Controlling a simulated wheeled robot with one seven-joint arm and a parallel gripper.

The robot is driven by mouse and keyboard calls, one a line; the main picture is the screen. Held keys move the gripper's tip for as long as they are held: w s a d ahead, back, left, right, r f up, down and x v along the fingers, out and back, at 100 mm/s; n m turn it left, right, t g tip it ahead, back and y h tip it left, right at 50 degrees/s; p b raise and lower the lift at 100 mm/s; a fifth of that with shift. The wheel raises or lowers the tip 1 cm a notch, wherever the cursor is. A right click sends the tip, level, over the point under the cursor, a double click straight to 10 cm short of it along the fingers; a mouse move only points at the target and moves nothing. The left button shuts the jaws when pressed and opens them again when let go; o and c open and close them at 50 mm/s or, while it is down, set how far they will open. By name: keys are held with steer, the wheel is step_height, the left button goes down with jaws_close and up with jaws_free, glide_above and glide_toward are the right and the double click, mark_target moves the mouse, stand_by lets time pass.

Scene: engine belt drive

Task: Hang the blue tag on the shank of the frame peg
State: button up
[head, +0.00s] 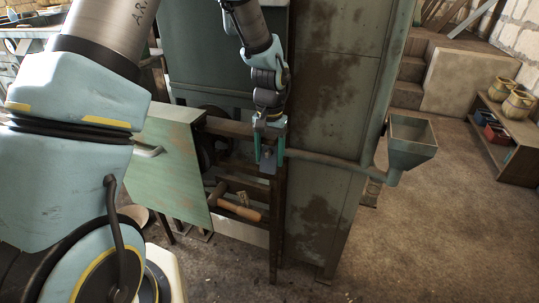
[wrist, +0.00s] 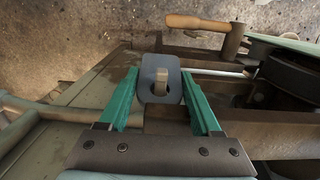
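The blue tag (wrist: 146,93) is a grey-blue plate with rounded corners and a hole in its middle. My gripper (wrist: 160,73) has its two teal fingers along the tag's left and right edges and appears shut on it. The frame peg (wrist: 161,76) shows as a pale block-like end at the tag's hole; it seems to stick through, but how deep I cannot tell. In the head view my gripper (head: 269,148) points down at the frame post's top, with the tag (head: 268,169) low between the fingers.
A wooden-handled crank (wrist: 197,22) lies beyond the tag; its handle (head: 240,210) also shows in the head view. A green panel (head: 165,165) stands left of the frame. A tall cabinet (head: 325,190) and a funnel (head: 410,150) are to the right.

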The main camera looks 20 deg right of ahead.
steer(key=o, duration=0.5)
steer(key=shift+c, duration=0.2)
step_height(320, 180, up, 11)
steer(key=shift+w+f+b, duration=0.1)
steer(key=shift+b, duration=0.75)
steer(key=s+a+n+t, duration=0.1)
steer(key=s+a+n, duration=0.1)
steer(key=a, duration=1.3)
steer(key=s+a+f+n, duration=0.1)
steer(key=a+n, duration=0.4)
steer(key=a, duration=1)
steer(key=shift+s+a+f+t, duration=0.15)
steer(key=shift+s+a+t, duration=0.25)
steer(key=shift+s, duration=0.5)
